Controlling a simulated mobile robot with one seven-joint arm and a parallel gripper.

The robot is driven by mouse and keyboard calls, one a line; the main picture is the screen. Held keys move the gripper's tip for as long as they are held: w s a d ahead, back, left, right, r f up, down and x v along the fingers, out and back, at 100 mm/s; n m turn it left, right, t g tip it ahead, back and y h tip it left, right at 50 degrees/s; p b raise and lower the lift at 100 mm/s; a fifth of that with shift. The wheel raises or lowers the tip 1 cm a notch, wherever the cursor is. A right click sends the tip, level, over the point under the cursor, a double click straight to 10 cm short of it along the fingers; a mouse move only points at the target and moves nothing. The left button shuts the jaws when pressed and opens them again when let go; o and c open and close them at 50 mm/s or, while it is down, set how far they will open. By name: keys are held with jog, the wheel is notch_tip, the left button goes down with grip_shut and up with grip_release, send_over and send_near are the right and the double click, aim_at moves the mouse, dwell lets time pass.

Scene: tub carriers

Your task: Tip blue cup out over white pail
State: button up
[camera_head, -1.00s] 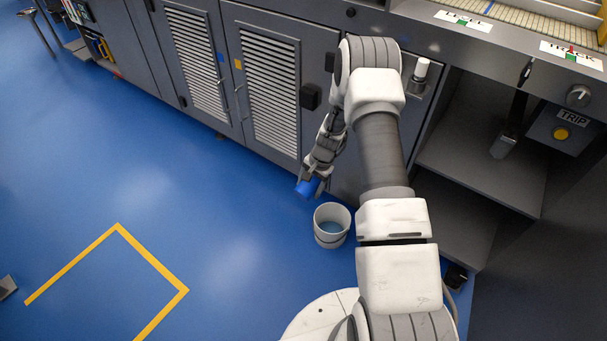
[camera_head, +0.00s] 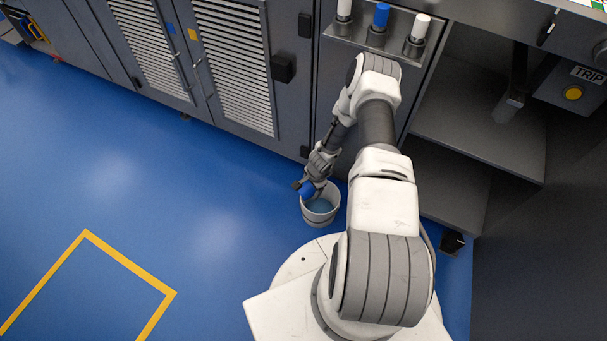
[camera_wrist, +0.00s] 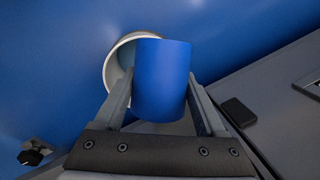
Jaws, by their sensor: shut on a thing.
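The white pail (camera_head: 322,220) stands on the blue floor beside my base, with bluish contents or floor colour showing inside. In the wrist view the blue cup (camera_wrist: 162,80) sits between the two fingers of my gripper (camera_wrist: 160,92), which are shut on it. The white pail's rim (camera_wrist: 113,62) shows behind the cup there, partly hidden by it. The cup's opening and contents cannot be made out.
A grey cabinet with louvred doors (camera_head: 232,60) runs behind the pail. Open shelves (camera_head: 465,120) stand to the right. The blue floor to the left is clear, with a yellow line (camera_head: 130,262).

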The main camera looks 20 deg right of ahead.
jog(key=shift+d+f, duration=0.15)
jog(key=shift+f, duration=0.6)
jog(key=h, duration=0.3)
jog(key=shift+s+a, duration=0.1)
jog(key=shift+a, duration=0.25)
grip_shut()
jog(key=h, duration=0.3)
jog(key=shift+r+h, duration=0.15)
jog(key=shift+h, duration=0.25)
notch_tip(320, 180, up, 2)
jog(key=h, duration=0.3)
jog(key=shift+d+r+n+h, duration=0.1)
jog(key=shift+r+n+h, duration=0.2)
jog(key=shift+n, duration=0.1)
grip_release()
jog(key=shift+d+r+t+h, duration=0.3)
jog(key=shift+r+h, duration=0.45)
jog(key=shift+h, duration=0.35)
jog(key=shift+d+r+t+h, duration=0.25)
jog(key=shift+r+h, duration=0.45)
jog(key=shift+h, duration=0.4)
